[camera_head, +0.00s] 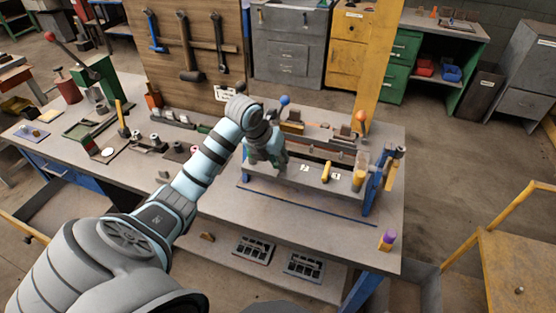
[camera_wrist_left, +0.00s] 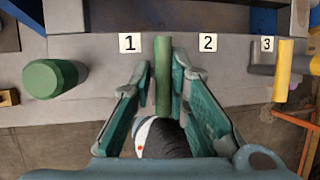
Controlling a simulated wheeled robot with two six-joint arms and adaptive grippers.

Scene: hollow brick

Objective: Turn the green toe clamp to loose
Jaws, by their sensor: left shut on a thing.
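The green toe clamp's handle (camera_wrist_left: 163,75) is an upright green bar between number plates 1 (camera_wrist_left: 130,43) and 2 (camera_wrist_left: 208,42) in the left wrist view. My left gripper (camera_wrist_left: 161,80) has one finger on each side of this bar and is shut on it. In the head view my left gripper (camera_head: 270,158) reaches the left part of the grey fixture (camera_head: 315,182) on the bench, and the arm mostly hides the green clamp there. My right gripper is not in view.
A thick green knob (camera_wrist_left: 50,78) stands left of the gripper in the wrist view. A yellow handle (camera_wrist_left: 283,70) stands to the right by plate 3 (camera_wrist_left: 267,44). A purple-topped piece (camera_head: 387,241) sits at the bench's front right. The bench front (camera_head: 290,232) is clear.

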